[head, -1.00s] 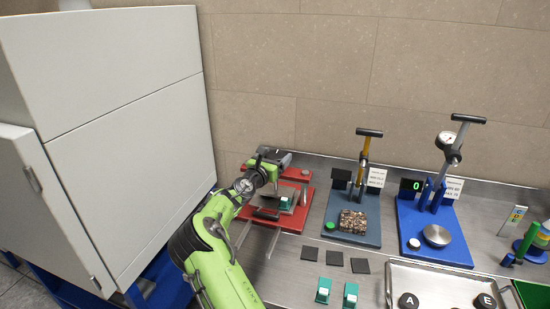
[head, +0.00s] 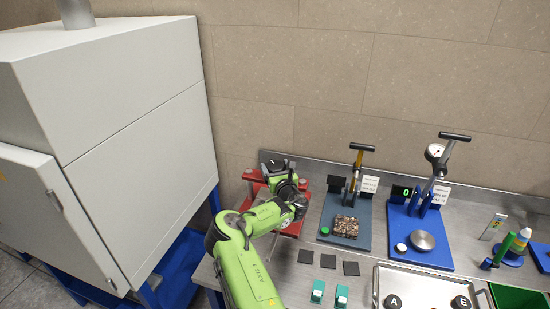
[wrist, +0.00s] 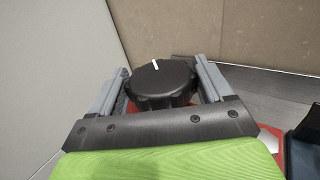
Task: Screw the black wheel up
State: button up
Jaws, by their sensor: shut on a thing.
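The black wheel (wrist: 163,78) is in the middle of the wrist view, a lobed knob with a white mark on top pointing up and slightly left. My gripper (wrist: 163,85) has one grey finger on each side of the wheel and is shut on it. In the head view my gripper (head: 277,168) is at the red press (head: 250,176) at the back left of the bench. My arm hides most of the press and the wheel there.
A grey-blue stand (head: 333,226) with a speckled block (head: 346,227) is right of the press. Further right is a blue gauge stand (head: 412,250). Black squares (head: 328,261) and a metal tray (head: 380,287) lie in front. A large grey cabinet (head: 140,130) stands close on the left.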

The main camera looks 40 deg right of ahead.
jog(key=n+t+y, duration=0.1)
jog(key=y, duration=0.1)
jog(key=shift+s+d+n+y+p, duration=0.1)
jog(key=shift+d+n+y+p, duration=0.05)
jog(key=shift+n+y+p, duration=0.2)
jog(key=n+y, duration=0.1)
jog(key=y, duration=0.1)
jog(key=n+t+y+b, duration=0.1)
jog(key=y, duration=0.1)
jog(key=shift+f+n, duration=0.2)
jog(key=shift+n, duration=0.15)
jog(key=n+y+b, duration=0.1)
jog(key=y+b, duration=0.1)
jog(key=shift+n+y+b, duration=0.3)
jog(key=shift+n+y, duration=0.05)
jog(key=shift+n, duration=0.05)
jog(key=shift+r+n+y+b, duration=0.1)
jog(key=shift+n+y+b, duration=0.4)
jog(key=shift+y+b, duration=0.1)
jog(key=shift+r, duration=0.15)
jog(key=o, duration=0.9)
jog(key=shift+o, duration=0.3)
